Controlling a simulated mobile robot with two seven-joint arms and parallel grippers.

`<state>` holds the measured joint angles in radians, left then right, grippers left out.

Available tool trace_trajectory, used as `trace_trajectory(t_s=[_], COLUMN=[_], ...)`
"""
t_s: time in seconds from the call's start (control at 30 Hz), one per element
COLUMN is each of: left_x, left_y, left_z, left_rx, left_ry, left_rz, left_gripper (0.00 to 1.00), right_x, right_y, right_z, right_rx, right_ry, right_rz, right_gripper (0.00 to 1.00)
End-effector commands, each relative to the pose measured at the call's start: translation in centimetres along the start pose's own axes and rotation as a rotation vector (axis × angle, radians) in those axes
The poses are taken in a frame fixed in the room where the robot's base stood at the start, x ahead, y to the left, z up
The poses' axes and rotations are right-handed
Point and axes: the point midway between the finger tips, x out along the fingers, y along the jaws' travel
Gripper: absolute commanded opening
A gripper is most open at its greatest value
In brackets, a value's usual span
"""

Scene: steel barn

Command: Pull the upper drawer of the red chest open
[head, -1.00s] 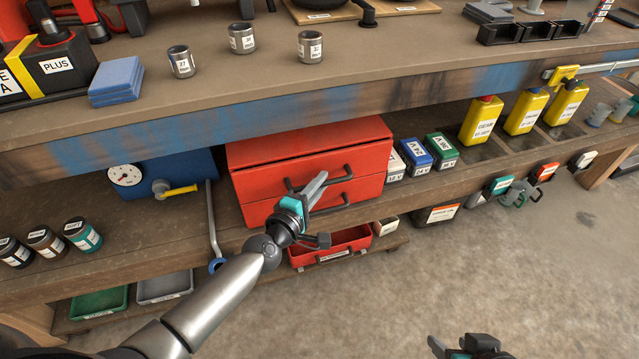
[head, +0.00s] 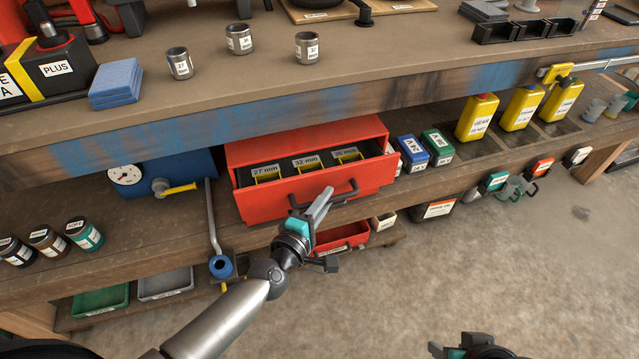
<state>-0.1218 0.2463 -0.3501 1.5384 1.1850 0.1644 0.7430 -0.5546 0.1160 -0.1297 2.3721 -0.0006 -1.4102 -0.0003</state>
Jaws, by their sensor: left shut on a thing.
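The red chest (head: 378,125) stands on the shelf under the bench. Its upper drawer (head: 262,205) is pulled out, showing yellow-edged compartments labelled 27 mm, 32 mm and what looks like 36 mm. The drawer's dark bar handle (head: 345,194) is on its front. My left gripper (head: 322,204) is shut on this handle, and its fingers hide part of it. The lower drawer is mostly hidden behind the pulled-out front and my gripper. My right gripper (head: 463,350) shows only partly at the bottom edge, away from the chest; its jaw state is unclear.
A red tray (head: 341,238) sits on the low shelf below the drawer. A blue-ended lever (head: 214,235) hangs left of the chest. Blue (head: 411,150) and green (head: 437,145) boxes stand right of it. The floor in front is clear.

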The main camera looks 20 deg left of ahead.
Motion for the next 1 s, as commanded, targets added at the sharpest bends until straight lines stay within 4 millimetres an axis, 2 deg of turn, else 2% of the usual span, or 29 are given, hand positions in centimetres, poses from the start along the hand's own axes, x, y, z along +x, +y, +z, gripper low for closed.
trace_trajectory(t_s=[0.3, 0.5, 0.7, 1.0], left_x=[-5.3, -7.9, -9.1, -9.4], left_y=[-1.4, -2.2, -2.6, -2.6], left_z=[5.2, 7.8, 9.1, 9.3], left_rx=[-0.004, -0.003, -0.001, 0.000], left_ry=[0.000, 0.000, 0.000, 0.001], left_rz=[-0.005, -0.003, 0.000, 0.000], left_gripper=[0.00, 0.00, 0.00, 0.00], right_x=[2.8, 3.9, 4.4, 4.5], right_y=[-0.2, -0.2, -0.2, -0.2], right_z=[1.2, 1.9, 2.1, 2.2], right_rx=[-0.002, -0.003, -0.004, -0.004], right_ry=[-0.046, -0.062, -0.068, -0.069], right_rz=[-0.004, -0.005, -0.006, -0.006], right_gripper=[0.50, 0.50, 0.50, 0.50])
